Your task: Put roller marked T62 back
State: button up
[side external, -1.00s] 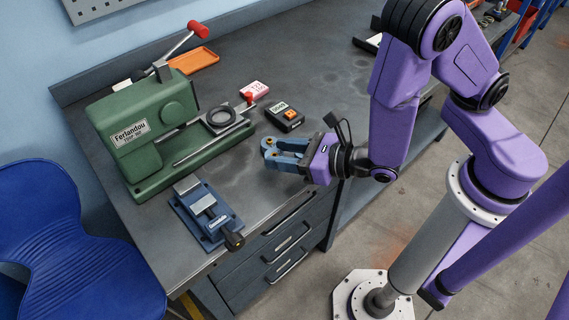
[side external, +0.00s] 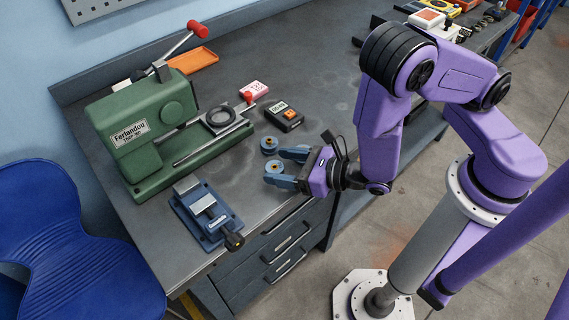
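My gripper (side external: 272,162) is at the bench's front edge, right of the blue vise and in front of the dark box. I cannot tell whether these discs are part of the fingers or separate pieces. I cannot make out any roller marked T62.
A green machine (side external: 150,130) with a ring fixture (side external: 219,117) stands on the bench at left. A blue vise (side external: 206,212) lies at the front. A dark box with an orange button (side external: 284,119) and an orange tray (side external: 195,60) lie farther back.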

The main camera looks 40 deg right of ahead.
jog(key=shift+r, duration=0.2)
jog(key=v, duration=0.5)
jog(key=shift+s, duration=0.2)
jog(key=shift+v, duration=1.05)
jog(key=w+d+r+m+g+h, duration=0.15)
jog(key=d+r+m+h, duration=0.25)
jog(key=d+m+h, duration=0.4)
jog(key=d+r+m+g+h, duration=0.2)
jog(key=d+r+m+h, duration=0.3)
jog(key=d+m, duration=0.35)
jog(key=s+a+r+m+g+y, duration=0.2)
jog(key=s+r+m+g+y, duration=0.1)
jog(key=s+m+g+y, duration=0.4)
jog(key=s+m+g, duration=0.2)
jog(key=s+m, duration=0.2)
jog(key=m, duration=0.1)
jog(key=shift+s+a+r, duration=0.25)
jog(key=shift+s+r, duration=0.05)
jog(key=shift+r, duration=0.1)
